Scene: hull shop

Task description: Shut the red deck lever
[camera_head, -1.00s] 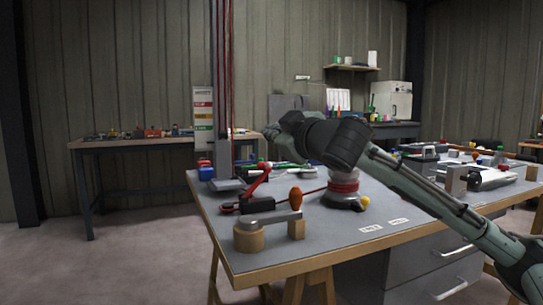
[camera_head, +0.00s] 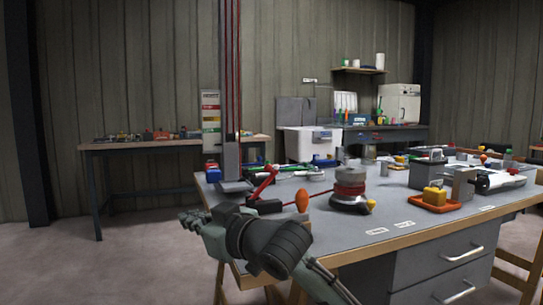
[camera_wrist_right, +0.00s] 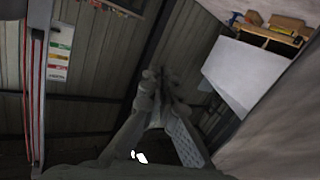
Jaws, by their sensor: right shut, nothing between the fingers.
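The red deck lever (camera_head: 264,184) stands on a black base (camera_head: 265,206) near the left end of the workbench. Its red arm is raised and slants up to the right. My right gripper (camera_head: 186,219) is in front of the bench's left corner, lower left of the lever and apart from it, pointing left. It is shut and empty. Its fingers also show together in the right wrist view (camera_wrist_right: 162,82), where the lever does not appear. My right wrist hides the wooden blocks near the bench's front corner. My left gripper is not in view.
An orange knob (camera_head: 302,200) stands just right of the lever base. A grey post (camera_head: 232,160) with red cables rises behind the lever. The floor left of the bench is clear.

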